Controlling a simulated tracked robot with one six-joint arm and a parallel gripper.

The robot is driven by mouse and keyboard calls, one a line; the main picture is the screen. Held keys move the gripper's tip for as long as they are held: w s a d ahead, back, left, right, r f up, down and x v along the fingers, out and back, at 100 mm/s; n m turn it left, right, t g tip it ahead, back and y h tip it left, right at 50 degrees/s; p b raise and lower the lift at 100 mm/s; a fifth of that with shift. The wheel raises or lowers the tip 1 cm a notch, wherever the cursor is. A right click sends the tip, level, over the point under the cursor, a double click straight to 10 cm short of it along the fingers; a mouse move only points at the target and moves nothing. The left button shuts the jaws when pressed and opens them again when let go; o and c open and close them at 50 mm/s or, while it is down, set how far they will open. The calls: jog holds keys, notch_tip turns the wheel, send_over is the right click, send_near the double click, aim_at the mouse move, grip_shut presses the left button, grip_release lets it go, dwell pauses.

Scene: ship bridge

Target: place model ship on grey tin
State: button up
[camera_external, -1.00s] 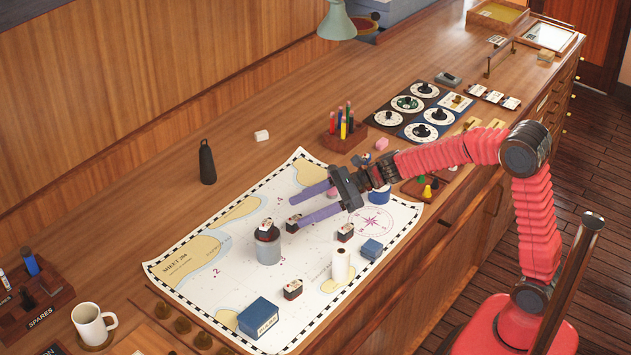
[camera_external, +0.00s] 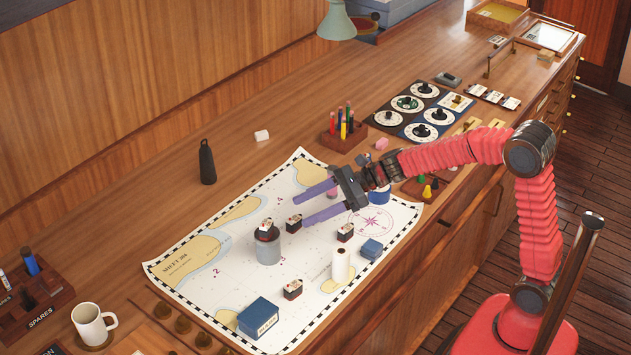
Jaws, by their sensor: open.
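The grey tin (camera_external: 268,250) stands upright on the chart. A small dark model ship with a white and red top (camera_external: 266,232) sits on the tin's top. My gripper (camera_external: 301,213) is open, with its two purple fingers apart and pointing left, to the right of the tin. No ship shows held between the fingers. A similar dark model ship (camera_external: 294,223) is close by the fingertips; I cannot tell if it touches the lower one. Two more similar ships are on the chart, one right of the tin (camera_external: 345,232) and one in front (camera_external: 293,290).
A white mug (camera_external: 92,325) stands front left.

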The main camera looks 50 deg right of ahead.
jog(key=s+d+n+g+h, duration=0.2)
jog(key=s+n, duration=0.5)
jog(key=s, duration=0.3)
jog(key=s+d+n+g+h, duration=0.2)
jog(key=s+n, duration=0.5)
jog(key=s, duration=0.3)
jog(key=s+d+f+n+t+h, duration=0.1)
jog(key=s+d+n+h, duration=0.6)
jog(key=s+d+n, duration=0.4)
jog(key=s+d, duration=0.2)
jog(key=d, duration=0.1)
jog(key=shift+f, duration=0.35)
